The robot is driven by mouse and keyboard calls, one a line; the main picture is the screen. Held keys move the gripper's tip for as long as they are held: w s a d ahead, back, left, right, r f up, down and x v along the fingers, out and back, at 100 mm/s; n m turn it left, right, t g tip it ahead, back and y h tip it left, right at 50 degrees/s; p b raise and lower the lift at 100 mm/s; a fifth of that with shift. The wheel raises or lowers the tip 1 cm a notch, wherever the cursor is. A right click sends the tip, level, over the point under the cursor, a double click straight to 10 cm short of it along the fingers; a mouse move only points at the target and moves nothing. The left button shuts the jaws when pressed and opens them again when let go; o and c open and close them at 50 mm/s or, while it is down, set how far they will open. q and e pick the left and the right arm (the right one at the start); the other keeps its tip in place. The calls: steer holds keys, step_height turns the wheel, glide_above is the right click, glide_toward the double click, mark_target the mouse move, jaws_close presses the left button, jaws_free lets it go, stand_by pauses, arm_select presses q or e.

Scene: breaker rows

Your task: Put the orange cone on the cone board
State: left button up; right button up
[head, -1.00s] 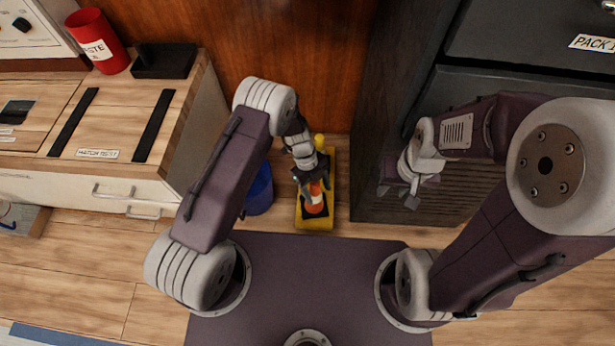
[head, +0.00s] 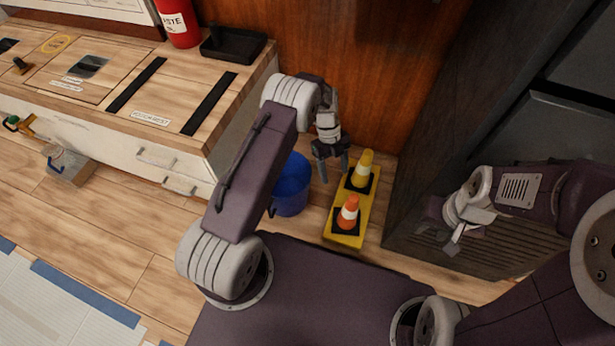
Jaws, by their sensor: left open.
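The orange cone (head: 348,213) with a white band stands upright on its dark square base at the near end of the yellow cone board (head: 345,239). A yellow cone (head: 362,170) with a white band stands on the board's far end. My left gripper (head: 334,172) is open and empty, to the left of the yellow cone and apart from the orange cone. My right gripper (head: 455,240) is to the right of the board, in front of the dark cabinet; I cannot tell whether its jaws are open.
A blue bucket (head: 291,186) stands on the floor left of the board. A wooden counter (head: 165,100) with a red canister (head: 177,22) and a black tray (head: 233,44) is at the upper left. A dark cabinet (head: 440,130) is close on the right.

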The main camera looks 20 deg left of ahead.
arm_select(q)
steer(key=s+a+r+n+t+y, duration=0.1)
steer(key=s+a+r+n, duration=0.3)
steer(key=s+r+n, duration=0.4)
steer(key=s+a+r+n+t+y, duration=0.2)
steer(key=s+r+n, duration=0.6)
steer(key=n, duration=1)
steer(key=shift+s+a+t, duration=0.7)
steer(key=shift+s+a, duration=0.3)
steer(key=shift+a, duration=0.25)
